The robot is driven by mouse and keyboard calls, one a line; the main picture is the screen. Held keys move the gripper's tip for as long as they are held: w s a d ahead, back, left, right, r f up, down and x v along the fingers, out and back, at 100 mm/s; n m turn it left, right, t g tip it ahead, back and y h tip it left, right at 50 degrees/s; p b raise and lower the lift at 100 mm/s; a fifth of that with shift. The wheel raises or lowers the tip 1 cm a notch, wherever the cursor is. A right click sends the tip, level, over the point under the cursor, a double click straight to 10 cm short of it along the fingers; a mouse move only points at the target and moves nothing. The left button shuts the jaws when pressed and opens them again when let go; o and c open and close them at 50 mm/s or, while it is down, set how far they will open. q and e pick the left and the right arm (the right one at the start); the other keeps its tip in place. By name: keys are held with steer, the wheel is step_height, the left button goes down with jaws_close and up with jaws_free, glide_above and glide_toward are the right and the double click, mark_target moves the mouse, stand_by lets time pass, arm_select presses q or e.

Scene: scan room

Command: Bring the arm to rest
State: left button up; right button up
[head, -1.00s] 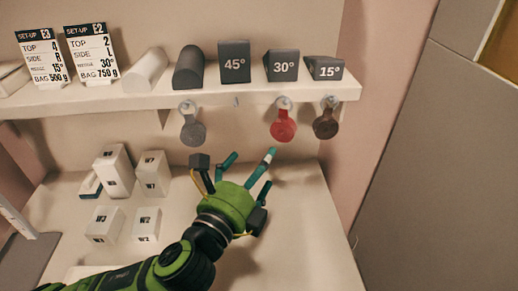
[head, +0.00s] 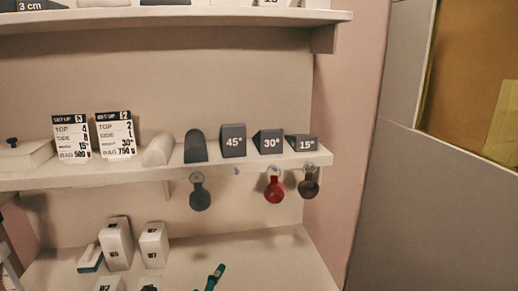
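Only a teal and black fingertip of my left gripper (head: 215,278) shows at the bottom edge of the head view, above the lower counter. The rest of that gripper and its arm are out of the picture, so its opening is hidden. The fingertip is apart from the hanging tags and from the white boxes to its left. My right gripper is not in view.
A shelf (head: 110,180) holds set-up cards (head: 115,136), rolls and wedges marked 45° (head: 233,141), 30° and 15°. A grey tag (head: 200,198), a red tag (head: 275,190) and a brown tag hang below. White boxes (head: 117,243) stand on the counter (head: 270,262).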

arm_select(q)
steer(key=s+a+f+n+g+y, duration=0.2)
steer(key=s+a+f+n+g, duration=0.4)
steer(key=s+f+n, duration=0.5)
steer(key=s+a+f+n+g+y, duration=0.1)
steer(key=s+a+f+n+g, duration=0.45)
steer(key=s+f+n, duration=0.55)
step_height(320, 180, down, 24)
steer(key=m+g, duration=0.2)
steer(key=s+a+f, duration=0.2)
steer(key=s+f, duration=1.3)
steer(key=s, duration=0.1)
steer(key=shift+a+f+g, duration=0.2)
steer(key=shift+a+g, duration=0.1)
steer(key=shift+g, duration=0.05)
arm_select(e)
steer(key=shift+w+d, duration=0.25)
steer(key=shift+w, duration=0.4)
